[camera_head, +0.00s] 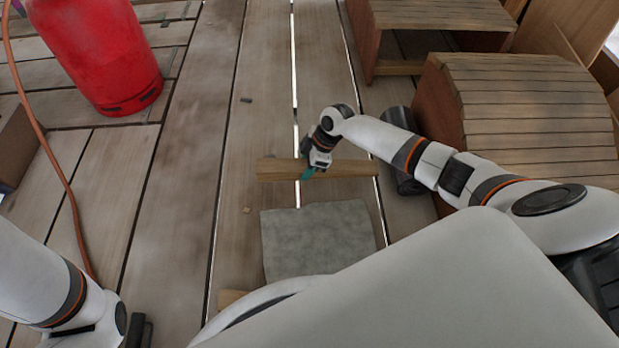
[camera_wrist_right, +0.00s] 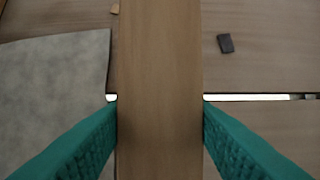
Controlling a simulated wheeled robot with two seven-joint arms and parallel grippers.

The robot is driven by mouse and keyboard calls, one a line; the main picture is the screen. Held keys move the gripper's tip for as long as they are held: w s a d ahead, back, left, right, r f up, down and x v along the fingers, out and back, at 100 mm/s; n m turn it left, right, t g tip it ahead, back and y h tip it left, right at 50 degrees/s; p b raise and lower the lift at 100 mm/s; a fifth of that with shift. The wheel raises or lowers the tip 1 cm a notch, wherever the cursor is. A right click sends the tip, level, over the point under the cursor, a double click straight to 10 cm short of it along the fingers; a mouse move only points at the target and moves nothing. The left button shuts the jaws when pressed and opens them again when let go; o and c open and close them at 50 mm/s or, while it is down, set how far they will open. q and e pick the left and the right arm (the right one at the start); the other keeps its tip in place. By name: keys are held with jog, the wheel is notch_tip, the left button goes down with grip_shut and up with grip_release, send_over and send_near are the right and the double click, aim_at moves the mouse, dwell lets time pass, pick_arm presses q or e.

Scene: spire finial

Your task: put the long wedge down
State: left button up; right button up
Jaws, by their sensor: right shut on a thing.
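The long wedge (camera_head: 345,168) is a long light-brown wooden piece lying left to right across the middle of the head view. My right gripper (camera_head: 308,173) is shut on it, left of its middle. In the right wrist view the wedge (camera_wrist_right: 160,60) runs from top to bottom between the two green fingers (camera_wrist_right: 160,128), which touch both its sides. I cannot tell whether the wedge touches the deck or is held just above it. My left arm shows at the lower left; its fingers are not clearly visible.
A grey mat (camera_head: 318,240) lies just nearer than the wedge. A red gas cylinder (camera_head: 95,50) stands at the upper left beside an orange hose (camera_head: 45,140). Slatted wooden structures (camera_head: 530,100) fill the right. A dark cylinder (camera_head: 398,125) lies beside them. Plank deck at centre left is mostly clear.

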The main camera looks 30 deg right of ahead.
notch_tip(320, 180, down, 7)
jog(key=b, duration=0.4)
jog(key=shift+r, duration=0.3)
jog(key=o, duration=1.2)
jog(key=shift+c, duration=0.2)
jog(key=p+v, duration=0.8)
jog(key=v, duration=0.4)
jog(key=shift+a, duration=0.1)
jog(key=shift+r, duration=0.1)
